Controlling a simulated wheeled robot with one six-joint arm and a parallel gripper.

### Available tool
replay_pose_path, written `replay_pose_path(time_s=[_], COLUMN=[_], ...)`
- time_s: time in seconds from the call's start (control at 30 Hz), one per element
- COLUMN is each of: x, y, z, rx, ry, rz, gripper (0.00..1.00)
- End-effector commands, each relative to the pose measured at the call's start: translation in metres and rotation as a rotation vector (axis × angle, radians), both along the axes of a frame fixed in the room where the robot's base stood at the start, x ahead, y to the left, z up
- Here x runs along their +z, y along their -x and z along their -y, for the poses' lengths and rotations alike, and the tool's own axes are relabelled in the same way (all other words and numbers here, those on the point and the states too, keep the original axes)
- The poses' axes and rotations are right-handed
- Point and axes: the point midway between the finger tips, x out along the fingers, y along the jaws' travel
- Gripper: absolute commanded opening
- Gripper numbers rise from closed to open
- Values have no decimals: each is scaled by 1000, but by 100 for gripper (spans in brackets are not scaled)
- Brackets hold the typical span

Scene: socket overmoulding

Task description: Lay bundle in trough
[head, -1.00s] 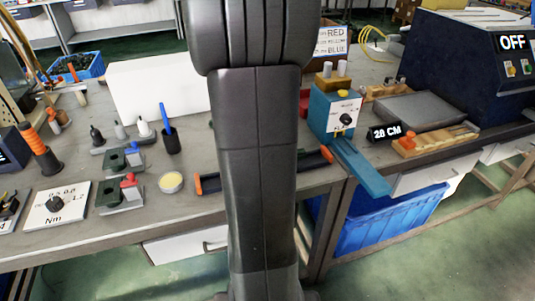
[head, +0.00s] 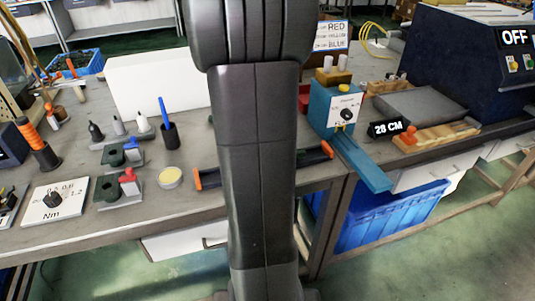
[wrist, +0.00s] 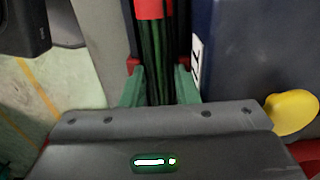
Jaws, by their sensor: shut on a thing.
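In the wrist view my gripper (wrist: 160,88) is shut on a bundle (wrist: 156,60) of dark green and black strands with a red band (wrist: 153,8) across its upper part. The strands run lengthwise between the green fingers. The head view does not show the gripper or the bundle; my own arm covers the middle. A long teal trough-like channel (head: 362,163) slopes forward from the blue box with a dial (head: 345,110) at the right of the bench. I cannot tell whether this is the trough, or whether the bundle touches anything below.
A dark blue body (wrist: 250,50) with a white label stands close right of the bundle, with a yellow knob (wrist: 293,112) nearby. The wooden board (head: 445,137), 28 CM display (head: 391,128) and OFF machine (head: 465,60) stand right. Small fixtures and a dial plate (head: 55,203) fill the left bench.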

Motion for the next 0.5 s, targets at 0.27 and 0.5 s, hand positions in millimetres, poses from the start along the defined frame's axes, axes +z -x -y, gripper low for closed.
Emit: replay_pose_path(time_s=[0.27, 0.5], x=[0, 1], y=[-1, -2], z=[0, -1], rx=[0, 0], ry=[-1, -1], rz=[3, 7], gripper=[53, 53])
